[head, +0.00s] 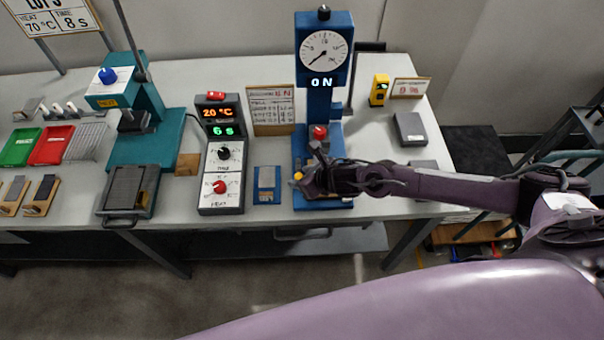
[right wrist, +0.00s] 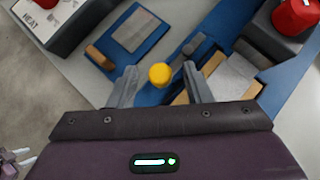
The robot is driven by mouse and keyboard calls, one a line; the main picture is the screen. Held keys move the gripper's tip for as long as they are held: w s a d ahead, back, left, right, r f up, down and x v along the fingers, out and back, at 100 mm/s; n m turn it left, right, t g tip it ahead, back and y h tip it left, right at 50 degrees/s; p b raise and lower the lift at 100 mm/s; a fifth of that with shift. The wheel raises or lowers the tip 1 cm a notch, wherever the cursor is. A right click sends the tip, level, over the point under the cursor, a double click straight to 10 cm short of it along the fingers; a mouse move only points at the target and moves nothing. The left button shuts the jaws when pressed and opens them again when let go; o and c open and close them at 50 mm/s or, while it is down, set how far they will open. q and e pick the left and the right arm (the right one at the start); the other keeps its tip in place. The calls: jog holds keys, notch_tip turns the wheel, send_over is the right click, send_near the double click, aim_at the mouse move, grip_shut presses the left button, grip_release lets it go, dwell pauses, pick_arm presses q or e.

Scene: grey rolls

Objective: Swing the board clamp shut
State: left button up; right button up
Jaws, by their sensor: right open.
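A yellow knob (right wrist: 160,75), which I take to be the clamp's handle, shows between my right gripper's fingers in the right wrist view. In the head view the knob (head: 298,176) shows at the left of the gripper. My right gripper (right wrist: 160,66) is open, one finger on each side of the knob; contact cannot be told. In the head view the gripper (head: 310,182) is over the front of the gauge stand's blue base (head: 336,204) and hides much of it. A grey-and-tan piece (right wrist: 230,75), perhaps the board, lies right of the knob.
The gauge stand (head: 321,95) reads ON and has a red part (head: 319,132) low on its column. A control box (head: 222,160) and a small blue fixture (head: 267,185) stand to its left. Grey blocks (head: 409,128) lie to the right, partly behind my arm.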

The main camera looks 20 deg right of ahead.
jog(key=shift+w+f, duration=0.1)
grip_shut()
jog(key=shift+a, duration=0.1)
